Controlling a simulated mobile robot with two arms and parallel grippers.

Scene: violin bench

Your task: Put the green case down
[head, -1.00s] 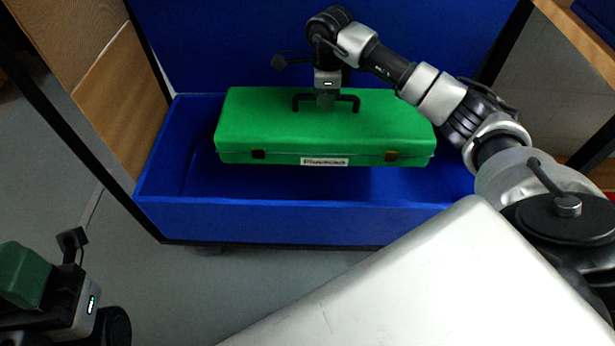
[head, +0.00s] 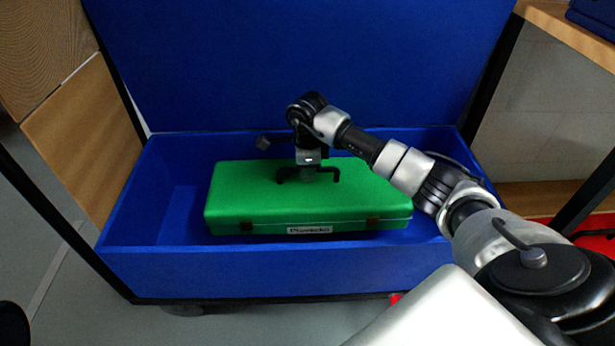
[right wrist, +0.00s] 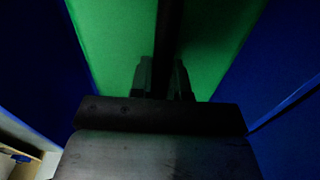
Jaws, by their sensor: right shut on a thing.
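The green case (head: 260,195) is a long box with dark latches and a white label on its front side. It is level inside the blue chest (head: 190,270), below the rim; whether it touches the floor of the chest I cannot tell. My right gripper (head: 309,176) is above the middle of the lid and shut on the case's dark handle. In the right wrist view the green lid (right wrist: 115,40) fills the middle, with the dark handle between the fingers (right wrist: 162,80). My left gripper is out of the head view.
The chest's tall blue lid (head: 300,65) stands open behind the case. Free room shows inside the chest to the left of the case. Wooden panels (head: 85,140) stand at the left, and a wooden bench top (head: 565,30) is at the upper right.

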